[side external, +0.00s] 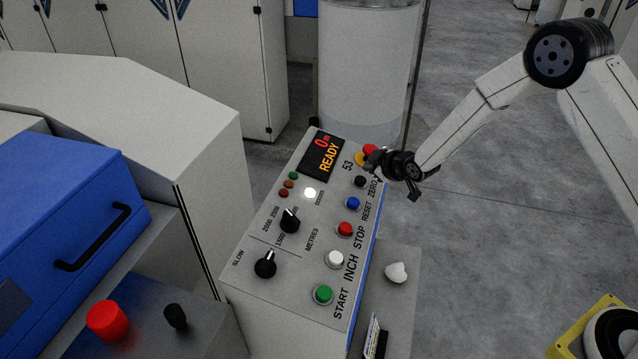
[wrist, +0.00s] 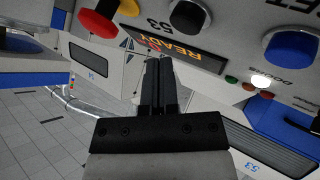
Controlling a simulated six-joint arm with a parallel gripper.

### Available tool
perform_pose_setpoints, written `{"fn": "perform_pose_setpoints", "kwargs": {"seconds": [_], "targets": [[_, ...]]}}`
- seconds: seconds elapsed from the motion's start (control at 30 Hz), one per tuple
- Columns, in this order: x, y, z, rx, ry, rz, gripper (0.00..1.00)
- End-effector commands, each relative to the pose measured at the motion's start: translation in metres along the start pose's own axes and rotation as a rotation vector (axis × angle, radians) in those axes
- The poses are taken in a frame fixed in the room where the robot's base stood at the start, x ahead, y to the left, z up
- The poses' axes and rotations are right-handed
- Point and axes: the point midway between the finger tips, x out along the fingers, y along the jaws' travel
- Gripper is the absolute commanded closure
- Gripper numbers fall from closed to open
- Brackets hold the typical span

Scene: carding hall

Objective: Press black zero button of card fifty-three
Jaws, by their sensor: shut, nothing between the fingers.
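The black zero button (side external: 360,181) sits on the sloped grey panel (side external: 262,220), near its upper right, below the number 53 and beside the label ZERO. In the wrist view the black button (wrist: 190,15) is at the top, above the display. My gripper (side external: 374,162) is over the panel's upper right edge, close to the black button and the red emergency button. In the wrist view my gripper (wrist: 159,62) has its fingers together, with nothing between them. The fingertips appear apart from the black button, which is in plain sight.
A red emergency button (side external: 370,150) on yellow is just above the black button; a blue RESET button (side external: 353,204) is just below. The display (side external: 322,156) reads 0 m and READY. A white lamp (side external: 310,193) is lit. A tall pale can (side external: 366,80) stands behind the panel.

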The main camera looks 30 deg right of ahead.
Motion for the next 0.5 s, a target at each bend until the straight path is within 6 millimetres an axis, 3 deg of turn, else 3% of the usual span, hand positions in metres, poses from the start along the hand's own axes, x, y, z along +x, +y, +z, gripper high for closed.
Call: {"fn": "perform_pose_setpoints", "kwargs": {"seconds": [0.5], "targets": [[-0.023,0.017,-0.016,0.001,0.000,0.001,1.00]]}}
